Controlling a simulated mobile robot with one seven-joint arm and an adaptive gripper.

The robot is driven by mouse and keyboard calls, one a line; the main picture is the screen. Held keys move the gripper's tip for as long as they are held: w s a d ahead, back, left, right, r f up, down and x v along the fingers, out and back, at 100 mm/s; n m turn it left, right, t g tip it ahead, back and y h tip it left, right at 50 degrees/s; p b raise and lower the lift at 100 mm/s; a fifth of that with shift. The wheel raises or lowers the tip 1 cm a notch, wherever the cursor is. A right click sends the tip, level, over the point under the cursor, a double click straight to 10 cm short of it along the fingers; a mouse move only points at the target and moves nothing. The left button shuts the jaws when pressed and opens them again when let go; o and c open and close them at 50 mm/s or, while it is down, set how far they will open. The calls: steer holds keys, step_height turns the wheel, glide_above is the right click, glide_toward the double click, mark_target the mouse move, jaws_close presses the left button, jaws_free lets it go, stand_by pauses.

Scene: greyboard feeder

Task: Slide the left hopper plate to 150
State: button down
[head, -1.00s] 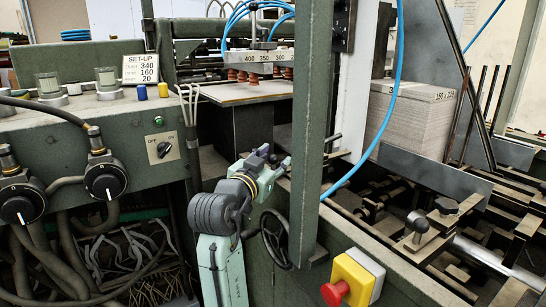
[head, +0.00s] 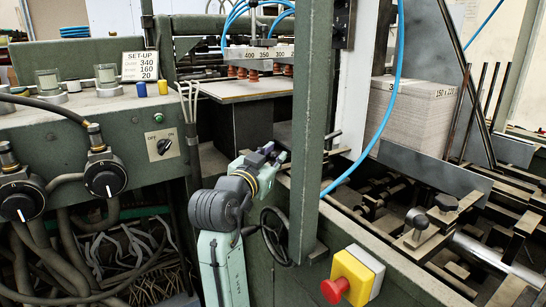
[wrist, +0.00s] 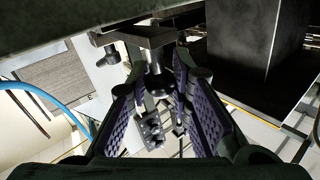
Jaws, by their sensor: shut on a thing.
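My gripper (head: 280,155) is low beside the green post in the head view, and the post hides what lies beyond its tips. In the wrist view my gripper (wrist: 160,76), with purple ribbed pads, is shut on a dark clamp knob (wrist: 157,84) below a dark metal bracket. A pale upright plate (head: 354,85), apparently the left hopper plate, stands between the post and the board stack in the head view. Pale plate surface also shows left of the fingers in the wrist view (wrist: 102,72). I cannot read the plate's scale position.
The green post (head: 318,130) stands close to my gripper. A grey board stack (head: 418,115) sits to the right. A blue hose (head: 385,120) hangs in front. A set-up card (head: 140,65) reads 340, 160, 20. A handwheel (head: 276,236) and red stop button (head: 334,290) are below.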

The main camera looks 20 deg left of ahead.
steer(key=shift+w+d, duration=0.1)
stand_by(0.3)
steer(key=w+d, duration=0.1)
steer(key=w, duration=0.1)
steer(key=w+d, duration=0.2)
steer(key=shift+w+d, duration=0.3)
steer(key=shift+w, duration=0.05)
steer(key=c, duration=1.4)
jaws_free()
steer(key=shift+s, duration=0.1)
steer(key=s, duration=0.8)
steer(key=s+a, duration=0.1)
steer(key=s, duration=0.3)
steer(key=shift+r, duration=0.1)
